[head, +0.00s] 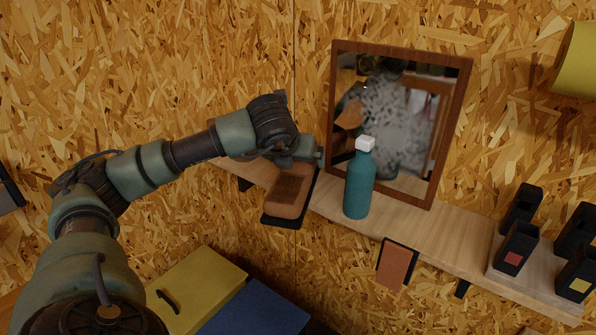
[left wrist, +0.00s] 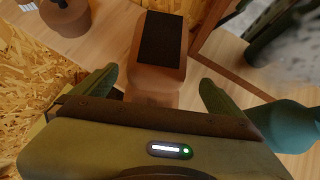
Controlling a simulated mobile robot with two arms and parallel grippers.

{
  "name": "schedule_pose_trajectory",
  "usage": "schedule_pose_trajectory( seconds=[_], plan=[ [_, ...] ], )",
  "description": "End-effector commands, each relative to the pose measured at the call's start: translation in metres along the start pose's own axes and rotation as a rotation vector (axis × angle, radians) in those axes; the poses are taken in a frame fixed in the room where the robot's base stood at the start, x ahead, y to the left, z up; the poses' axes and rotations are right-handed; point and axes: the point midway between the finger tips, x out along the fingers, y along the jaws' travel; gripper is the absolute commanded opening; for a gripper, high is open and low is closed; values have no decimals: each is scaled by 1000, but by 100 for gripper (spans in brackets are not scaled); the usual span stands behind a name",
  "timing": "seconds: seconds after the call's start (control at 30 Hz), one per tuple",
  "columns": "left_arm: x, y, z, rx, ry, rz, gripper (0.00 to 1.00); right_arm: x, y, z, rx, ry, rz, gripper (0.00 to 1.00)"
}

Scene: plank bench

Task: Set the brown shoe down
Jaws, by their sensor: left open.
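The brown shoe (head: 289,190), with a dark patch on top and a black edge below, is at the left part of the wooden shelf (head: 335,208). In the head view its near end reaches past the shelf's front edge. My left gripper (head: 312,156) is at its far end, partly hidden by its own wrist. In the left wrist view the open fingers (left wrist: 160,90) stand on either side of the shoe (left wrist: 170,68), with gaps between them and it. The palm hides its near end. My right gripper is not in view.
A teal bottle (head: 359,185) with a white cap stands just right of the shoe, before a framed mirror (head: 452,125). An orange-brown card (head: 397,265) hangs at the shelf front. Black holders (head: 515,250) stand at right. A brown pot (left wrist: 67,17) shows in the wrist view.

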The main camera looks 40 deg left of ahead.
Motion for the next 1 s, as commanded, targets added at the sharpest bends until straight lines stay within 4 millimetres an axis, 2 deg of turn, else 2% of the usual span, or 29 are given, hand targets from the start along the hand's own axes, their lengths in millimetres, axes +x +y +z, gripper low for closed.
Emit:
schedule_pose_trajectory(
  seconds=[0.2,0.3,0.5,0.73,0.77,1.0],
  plan=[
    [23,3,4,0,3,2,100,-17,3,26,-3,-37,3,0],
    [38,6,6,0,4,2,100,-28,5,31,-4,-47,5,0],
    [62,5,4,0,1,-1,100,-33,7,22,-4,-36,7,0],
    [66,6,3,0,0,-1,100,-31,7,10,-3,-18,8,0],
    [65,6,3,0,0,-1,97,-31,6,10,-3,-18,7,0],
    [65,6,3,0,0,-1,30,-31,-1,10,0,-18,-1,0]
  ],
)
